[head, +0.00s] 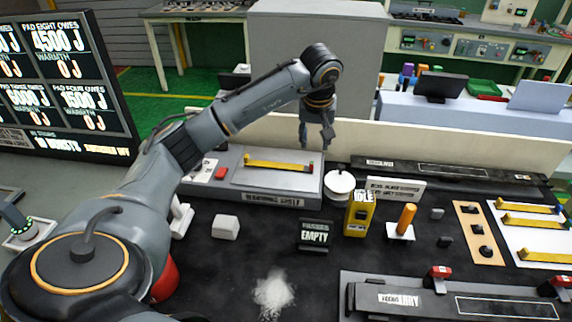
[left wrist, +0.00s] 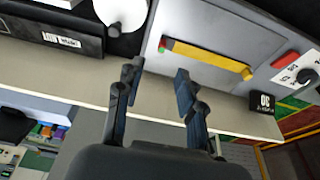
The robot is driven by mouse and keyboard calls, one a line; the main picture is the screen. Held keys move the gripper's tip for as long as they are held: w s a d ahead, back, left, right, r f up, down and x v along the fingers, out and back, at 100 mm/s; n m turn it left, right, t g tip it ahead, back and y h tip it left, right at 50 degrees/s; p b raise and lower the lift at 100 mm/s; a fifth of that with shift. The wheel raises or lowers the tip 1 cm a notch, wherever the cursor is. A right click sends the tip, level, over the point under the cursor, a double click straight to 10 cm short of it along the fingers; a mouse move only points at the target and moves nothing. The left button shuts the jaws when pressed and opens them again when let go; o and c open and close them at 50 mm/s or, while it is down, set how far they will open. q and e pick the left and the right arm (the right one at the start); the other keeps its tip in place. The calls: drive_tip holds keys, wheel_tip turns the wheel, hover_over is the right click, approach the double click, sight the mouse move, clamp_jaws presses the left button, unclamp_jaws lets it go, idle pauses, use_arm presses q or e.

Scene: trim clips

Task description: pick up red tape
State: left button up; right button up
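I cannot tell for sure which thing is the red tape. A red rounded object (head: 166,281) shows at the lower left of the head view, mostly hidden behind my left arm. A yellow bar (head: 275,165) with a red-marked right end lies on the grey shelf (head: 285,195); the bar also shows in the left wrist view (left wrist: 208,57). My left gripper (head: 318,143) is above the back right of that shelf, with its fingers apart and nothing between them in the left wrist view (left wrist: 157,72). My right gripper is not in view.
A white round-topped pot (head: 339,184), a yellow box (head: 358,214) and an orange peg (head: 406,219) stand right of the shelf. A low cream wall (head: 450,146) runs behind. Red clips (head: 439,272) sit on the front right rail. White powder (head: 273,294) lies on the dark mat.

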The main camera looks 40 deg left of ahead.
use_arm(q)
hover_over(312, 163)
drive_tip(key=s+d, duration=0.1)
drive_tip(key=f, duration=0.4)
drive_tip(key=shift+s+d+f+p, duration=0.15)
drive_tip(key=shift+s+p, duration=0.05)
drive_tip(key=shift+p, duration=0.1)
drive_tip(key=shift+f, duration=0.2)
drive_tip(key=x, duration=0.1)
drive_tip(key=p+x, duration=0.1)
drive_tip(key=x, duration=0.1)
drive_tip(key=p+x, duration=0.1)
drive_tip(key=x, duration=0.1)
drive_tip(key=shift+a+r, duration=0.1)
drive_tip(key=shift+a, duration=0.2)
clamp_jaws()
